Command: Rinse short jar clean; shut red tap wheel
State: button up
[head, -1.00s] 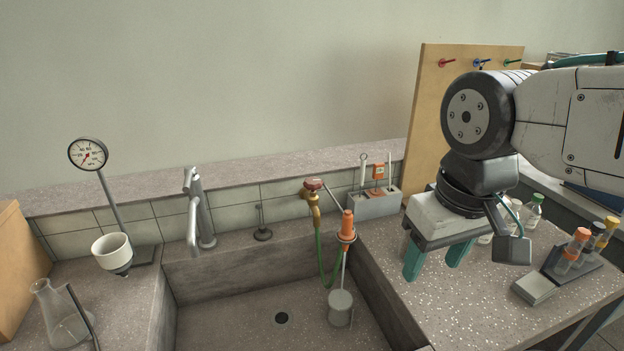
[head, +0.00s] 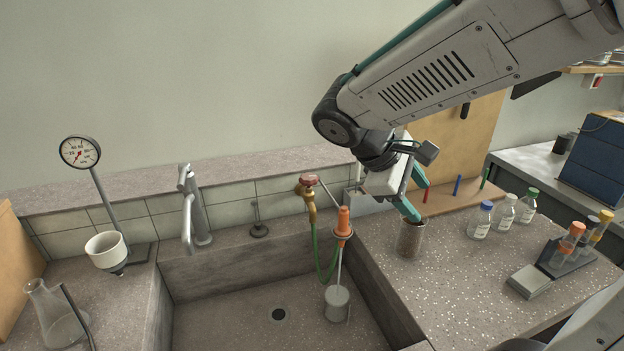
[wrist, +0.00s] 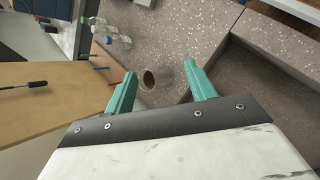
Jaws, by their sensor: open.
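The short jar (head: 410,240), a dark speckled cylinder with an open top, stands upright on the counter right of the sink. The wrist view shows the jar (wrist: 149,80) ahead of and between my fingertips. My gripper (head: 415,198) is open, with its teal fingers just above and beside the jar's rim; I cannot tell whether they touch it. The red tap wheel (head: 310,180) sits on a brass tap (head: 311,207) at the sink's back edge. A green hose (head: 320,262) hangs from that tap to an orange nozzle (head: 344,222).
The sink (head: 215,312) lies left of the jar. Capped bottles (head: 480,220) and a tube rack (head: 570,260) stand to the right. A wooden board (head: 470,150) stands behind my gripper. A grey faucet (head: 190,210) is at the sink's back left.

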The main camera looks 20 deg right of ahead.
jog(key=w+f+n+t+h, duration=0.1)
jog(key=w+n+h, duration=0.25)
jog(key=w, duration=0.35)
jog(key=n+t+h, duration=0.3)
jog(key=n+t, duration=0.8)
jog(key=n, duration=0.3)
send_near(313, 178)
jog(key=w+d, duration=0.1)
jog(key=w+d+f, duration=0.1)
jog(key=w, duration=0.1)
jog(key=shift+w+d, duration=0.2)
jog(key=x, duration=0.8)
jog(key=shift+f, duration=0.25)
jog(key=c, duration=0.6)
